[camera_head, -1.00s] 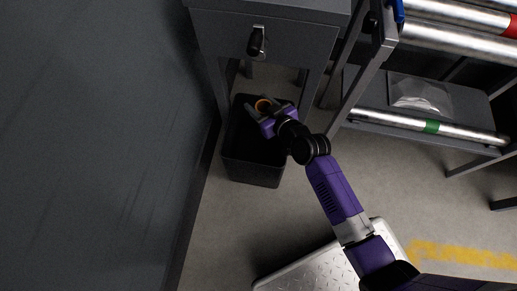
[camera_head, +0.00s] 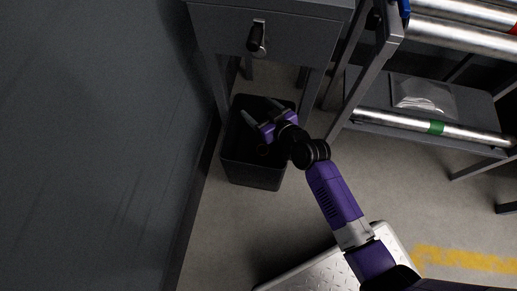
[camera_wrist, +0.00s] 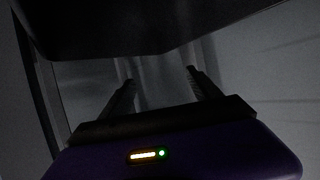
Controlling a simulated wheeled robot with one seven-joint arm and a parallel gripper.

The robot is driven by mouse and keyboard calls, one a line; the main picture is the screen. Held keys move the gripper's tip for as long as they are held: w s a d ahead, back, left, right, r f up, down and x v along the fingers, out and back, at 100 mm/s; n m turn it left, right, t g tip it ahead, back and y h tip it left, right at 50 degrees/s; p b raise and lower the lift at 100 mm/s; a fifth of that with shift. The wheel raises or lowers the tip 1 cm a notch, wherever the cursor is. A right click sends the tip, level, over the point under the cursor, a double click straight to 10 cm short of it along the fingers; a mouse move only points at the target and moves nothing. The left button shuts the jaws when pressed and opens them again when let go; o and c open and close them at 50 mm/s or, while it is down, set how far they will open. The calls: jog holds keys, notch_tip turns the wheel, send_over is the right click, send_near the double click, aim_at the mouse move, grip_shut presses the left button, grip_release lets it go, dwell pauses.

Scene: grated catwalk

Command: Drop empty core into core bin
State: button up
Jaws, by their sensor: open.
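The core bin (camera_head: 252,175) is a black open-topped bin on the floor, beneath a grey drawer unit in the head view. The empty core (camera_head: 262,150) shows as a small, dim orange-brown ring inside the dark bin, below and apart from my gripper's fingers. Most of it is lost in shadow. My gripper (camera_head: 258,112) is over the bin's opening, with its fingers spread and nothing between them. In the wrist view my gripper (camera_wrist: 162,80) also shows two parted, empty fingers. The core cannot be made out there.
The grey drawer unit (camera_head: 265,35) stands directly behind and above the bin. A dark wall panel (camera_head: 90,140) runs along the left. A rack (camera_head: 385,60) with metal rollers stands on the right, with a clear bag (camera_head: 422,95) on its lower shelf. Floor right of the bin is clear.

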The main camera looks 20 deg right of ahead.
jog(key=p+v, duration=0.2)
jog(key=v, duration=0.5)
jog(key=shift+s+r+p, duration=0.2)
jog(key=shift+s+p, duration=0.1)
